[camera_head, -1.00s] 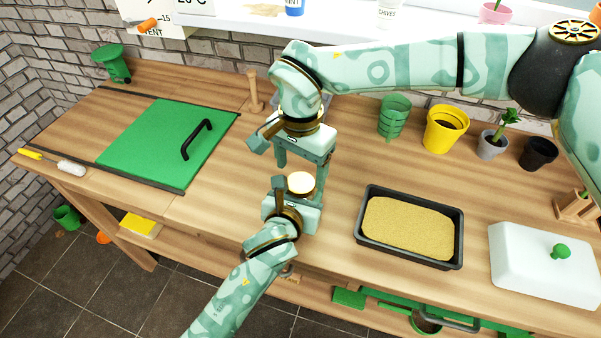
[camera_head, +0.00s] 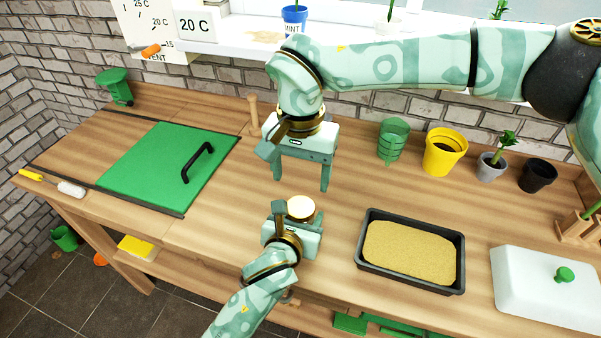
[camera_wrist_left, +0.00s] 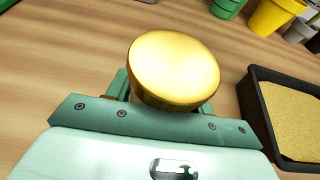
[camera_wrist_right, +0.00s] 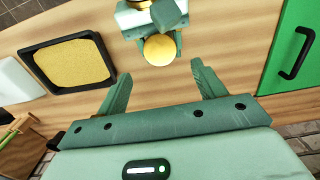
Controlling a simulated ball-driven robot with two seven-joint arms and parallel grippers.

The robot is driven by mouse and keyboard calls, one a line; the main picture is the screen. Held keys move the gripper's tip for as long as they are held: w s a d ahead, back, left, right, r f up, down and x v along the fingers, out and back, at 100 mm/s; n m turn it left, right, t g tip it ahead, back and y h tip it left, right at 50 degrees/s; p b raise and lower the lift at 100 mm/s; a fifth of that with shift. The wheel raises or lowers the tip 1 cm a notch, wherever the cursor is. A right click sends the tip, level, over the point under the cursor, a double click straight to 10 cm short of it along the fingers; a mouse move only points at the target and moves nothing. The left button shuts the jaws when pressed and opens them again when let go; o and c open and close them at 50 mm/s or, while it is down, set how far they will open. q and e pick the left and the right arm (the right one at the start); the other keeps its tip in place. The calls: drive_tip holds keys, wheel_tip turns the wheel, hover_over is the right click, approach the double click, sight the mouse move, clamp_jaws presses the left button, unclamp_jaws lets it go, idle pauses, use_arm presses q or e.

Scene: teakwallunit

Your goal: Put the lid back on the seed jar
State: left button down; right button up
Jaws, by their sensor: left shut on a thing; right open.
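A round gold lid (camera_head: 300,207) with a ribbed edge sits flat at my left gripper (camera_head: 298,218). It shows large in the left wrist view (camera_wrist_left: 173,68) and also in the right wrist view (camera_wrist_right: 159,49). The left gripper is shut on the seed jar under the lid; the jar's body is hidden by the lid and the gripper. The lid looks seated level on the jar, but I cannot see whether it is fully down. My right gripper (camera_head: 300,186) is open and empty, apart from the lid. Its spread fingers (camera_wrist_right: 161,78) show nothing between them.
A black tray of sand-coloured grain (camera_head: 408,252) lies right of the jar. A white cover with a green knob (camera_head: 535,278) is at far right. Pots, including a yellow one (camera_head: 443,152), line the back. A green panel with a black handle (camera_head: 150,165) is at left.

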sight(300, 206)
wheel_tip(300, 206, down, 8)
drive_tip(key=shift+f, duration=0.1)
idle(0.4)
drive_tip(key=c, duration=1)
drive_tip(key=m, duration=0.3)
drive_tip(key=shift+c, duration=0.3)
drive_tip(key=o, duration=1.1)
drive_tip(key=shift+r, duration=2.35)
